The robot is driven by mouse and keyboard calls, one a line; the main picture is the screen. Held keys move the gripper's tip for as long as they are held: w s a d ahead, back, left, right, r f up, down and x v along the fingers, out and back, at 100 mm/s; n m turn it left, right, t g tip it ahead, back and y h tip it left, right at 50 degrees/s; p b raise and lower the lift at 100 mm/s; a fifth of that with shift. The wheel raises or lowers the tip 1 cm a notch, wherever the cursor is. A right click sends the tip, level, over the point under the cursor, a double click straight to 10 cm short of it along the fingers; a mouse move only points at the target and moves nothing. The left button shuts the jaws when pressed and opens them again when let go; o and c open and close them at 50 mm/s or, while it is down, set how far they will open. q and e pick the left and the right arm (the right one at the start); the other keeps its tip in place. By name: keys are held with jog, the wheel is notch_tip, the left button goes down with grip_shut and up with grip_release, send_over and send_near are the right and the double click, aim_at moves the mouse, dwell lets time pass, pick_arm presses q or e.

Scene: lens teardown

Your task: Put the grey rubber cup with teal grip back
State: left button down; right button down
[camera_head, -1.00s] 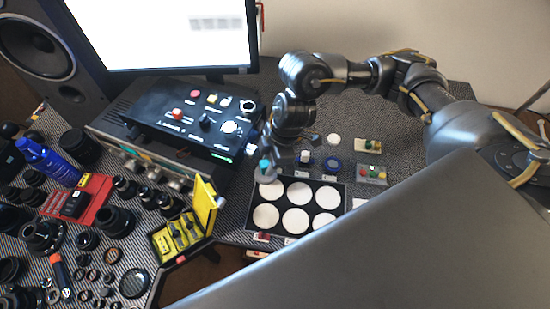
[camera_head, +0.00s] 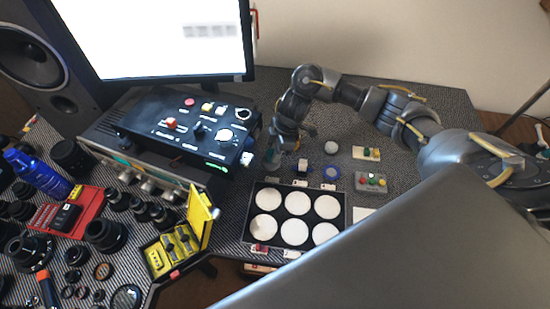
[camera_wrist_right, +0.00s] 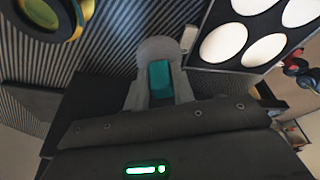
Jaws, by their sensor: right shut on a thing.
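The grey rubber cup (camera_wrist_right: 158,48) with its teal grip (camera_wrist_right: 160,76) is between the fingers of my right gripper (camera_wrist_right: 161,92) in the right wrist view. The gripper is shut on the teal grip, and the grey cup end points away from the wrist. In the head view my right gripper (camera_head: 276,155) is just behind the back-left corner of the black tray (camera_head: 281,215). The cup is mostly hidden there. I cannot tell whether it touches the desk. My left gripper is not in view.
The tray has several white discs. Right of the gripper are a blue ring piece (camera_head: 331,173) and a block with coloured buttons (camera_head: 371,182). The black control box (camera_head: 190,130) is close on the left. An open yellow case (camera_head: 199,214) stands front left.

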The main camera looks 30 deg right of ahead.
jog(key=shift+w+d+f, duration=0.2)
jog(key=shift+w+f, duration=0.05)
jog(key=shift+f, duration=0.25)
notch_tip(320, 180, down, 2)
jog(key=shift+f, duration=0.5)
jog(key=c, duration=1.2)
grip_release()
jog(key=shift+o, duration=0.2)
jog(key=p+v, duration=0.1)
jog(key=v, duration=1.1)
jog(key=shift+p, duration=0.35)
jog(key=shift+d, duration=0.1)
